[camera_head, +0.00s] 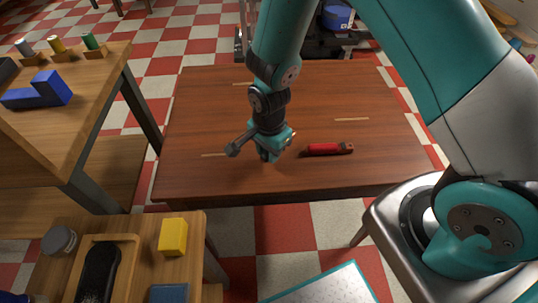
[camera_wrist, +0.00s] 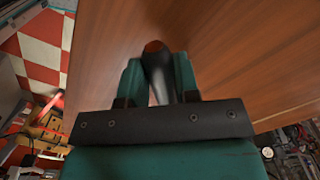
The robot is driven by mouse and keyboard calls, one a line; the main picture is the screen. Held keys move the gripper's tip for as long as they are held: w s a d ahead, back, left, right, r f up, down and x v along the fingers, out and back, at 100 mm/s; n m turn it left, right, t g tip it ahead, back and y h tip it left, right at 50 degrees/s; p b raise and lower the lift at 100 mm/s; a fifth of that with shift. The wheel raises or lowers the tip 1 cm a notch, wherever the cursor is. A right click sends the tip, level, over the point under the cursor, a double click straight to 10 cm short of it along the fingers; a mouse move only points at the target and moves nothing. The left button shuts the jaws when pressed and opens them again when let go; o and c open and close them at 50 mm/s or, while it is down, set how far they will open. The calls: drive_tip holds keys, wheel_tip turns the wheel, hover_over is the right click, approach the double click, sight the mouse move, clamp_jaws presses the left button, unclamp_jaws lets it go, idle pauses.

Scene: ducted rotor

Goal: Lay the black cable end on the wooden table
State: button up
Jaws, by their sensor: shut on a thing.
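My gripper (camera_head: 268,156) hangs low over the near middle of the brown wooden table (camera_head: 210,110). In the wrist view my gripper (camera_wrist: 158,80) is shut on the black cable end (camera_wrist: 157,68), a dark tapered piece with a reddish tip that lies between the two teal fingers. The wooden table (camera_wrist: 240,50) fills much of the wrist view beyond the fingers. In the head view the cable end cannot be made out under my gripper, and whether it touches the tabletop cannot be told.
A red-handled tool (camera_head: 325,149) lies on the table just right of my gripper. Thin pale strips (camera_head: 352,119) mark the tabletop. The table's left and far parts are clear. A wooden bench with a blue block (camera_head: 40,92) stands left, and a lower one with a yellow block (camera_head: 173,236) stands in front.

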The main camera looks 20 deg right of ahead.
drive_tip(key=shift+f, duration=1.15)
drive_tip(key=shift+f, duration=0.15)
drive_tip(key=o, duration=1)
